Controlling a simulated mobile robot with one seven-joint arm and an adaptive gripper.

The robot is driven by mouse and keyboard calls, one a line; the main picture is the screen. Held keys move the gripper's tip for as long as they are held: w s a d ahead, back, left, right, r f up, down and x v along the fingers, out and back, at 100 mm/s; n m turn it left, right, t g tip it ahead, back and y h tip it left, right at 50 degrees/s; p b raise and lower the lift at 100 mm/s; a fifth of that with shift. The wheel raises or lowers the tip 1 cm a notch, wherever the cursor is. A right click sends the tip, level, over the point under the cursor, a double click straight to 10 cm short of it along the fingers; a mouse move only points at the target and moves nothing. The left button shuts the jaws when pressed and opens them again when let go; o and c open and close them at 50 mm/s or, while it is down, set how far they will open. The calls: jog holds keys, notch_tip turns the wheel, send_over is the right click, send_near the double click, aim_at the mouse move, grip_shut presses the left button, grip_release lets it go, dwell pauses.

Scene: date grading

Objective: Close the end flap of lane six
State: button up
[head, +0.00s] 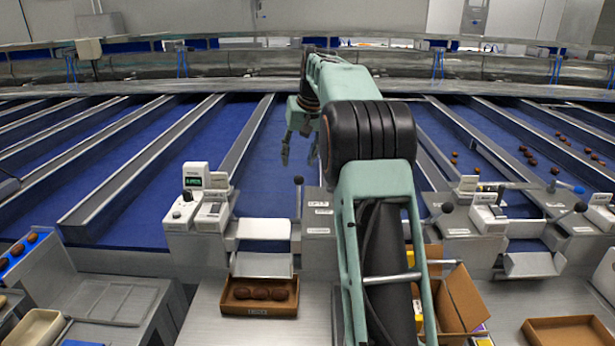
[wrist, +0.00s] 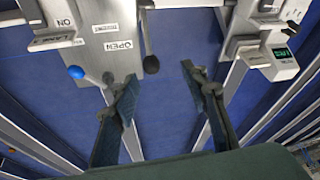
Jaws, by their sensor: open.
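My gripper (head: 299,150) is open and empty above the blue belt of the middle lane. In the wrist view, its two fingers (wrist: 158,78) are spread, with a lever's black knob (wrist: 151,64) showing between and beyond their tips. That lever, also in the head view (head: 298,181), stands upright beside the lane's end, apart from the fingers. A plate near it reads "OPEN" (wrist: 118,45). The pale end flap (head: 264,229) lies at the lane's mouth, above a sloping chute (head: 262,264). I cannot read the lane's number.
A scale with a green display (head: 194,182) stands left of the flap. A brown tray (head: 236,301) holds several dates below the chute. A blue-knobbed lever (wrist: 76,72) is left in the wrist view. An open cardboard box (head: 462,297) stands right of my arm.

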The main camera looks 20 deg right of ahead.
aim_at(300, 177)
jog(key=x, duration=0.4)
jog(key=d+p+x, duration=0.1)
jog(key=x, duration=0.2)
jog(key=d+x, duration=0.1)
jog(key=x, duration=0.3)
jog(key=shift+w+f, duration=0.15)
jog(key=shift+w, duration=0.35)
grip_shut()
